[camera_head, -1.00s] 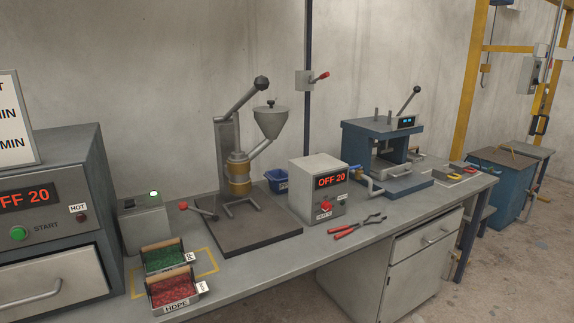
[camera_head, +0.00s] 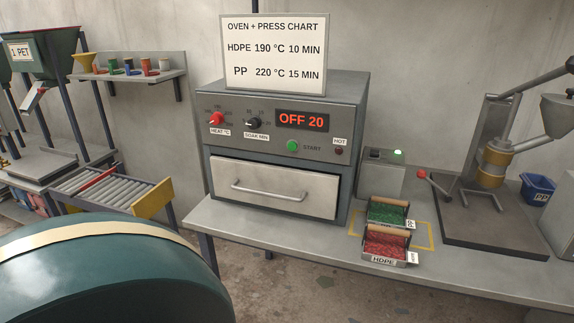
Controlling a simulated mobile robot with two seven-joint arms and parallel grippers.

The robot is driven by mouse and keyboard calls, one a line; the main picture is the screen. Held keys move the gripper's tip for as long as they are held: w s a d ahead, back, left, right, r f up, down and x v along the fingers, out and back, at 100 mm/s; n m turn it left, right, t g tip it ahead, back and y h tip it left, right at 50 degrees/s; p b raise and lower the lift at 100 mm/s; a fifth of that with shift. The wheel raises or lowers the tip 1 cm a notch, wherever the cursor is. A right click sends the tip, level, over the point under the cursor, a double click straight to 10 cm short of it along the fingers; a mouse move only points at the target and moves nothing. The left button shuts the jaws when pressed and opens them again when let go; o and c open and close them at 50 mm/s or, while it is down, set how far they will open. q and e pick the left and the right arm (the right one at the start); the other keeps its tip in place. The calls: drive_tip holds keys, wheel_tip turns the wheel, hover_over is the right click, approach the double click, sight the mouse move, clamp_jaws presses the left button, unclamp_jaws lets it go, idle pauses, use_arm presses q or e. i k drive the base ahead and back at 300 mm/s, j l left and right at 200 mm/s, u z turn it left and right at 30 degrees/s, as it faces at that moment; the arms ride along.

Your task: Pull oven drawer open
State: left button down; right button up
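The oven (camera_head: 290,130) is a grey box on the workbench in the middle of the view. Its drawer (camera_head: 275,187) has a pale metal front with a horizontal bar handle (camera_head: 268,192). The drawer front sits in the oven face and looks closed. The display above it reads OFF 20, with a red heat knob (camera_head: 216,119), a black soak knob (camera_head: 253,123) and a green start button (camera_head: 292,146). Neither of my grippers is in view.
The workbench (camera_head: 270,232) carries trays of green (camera_head: 388,213) and red (camera_head: 385,245) pellets right of the oven. A press stand (camera_head: 492,165) is farther right. A large dark green drum (camera_head: 100,275) fills the lower left. A roller conveyor (camera_head: 105,187) is at left.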

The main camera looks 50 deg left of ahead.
sight(313, 193)
drive_tip(key=u, duration=1.7)
drive_tip(key=i+u, duration=0.5)
drive_tip(key=i+l+u, duration=0.15)
drive_tip(key=i+u, duration=0.35)
drive_tip(key=k, duration=0.05)
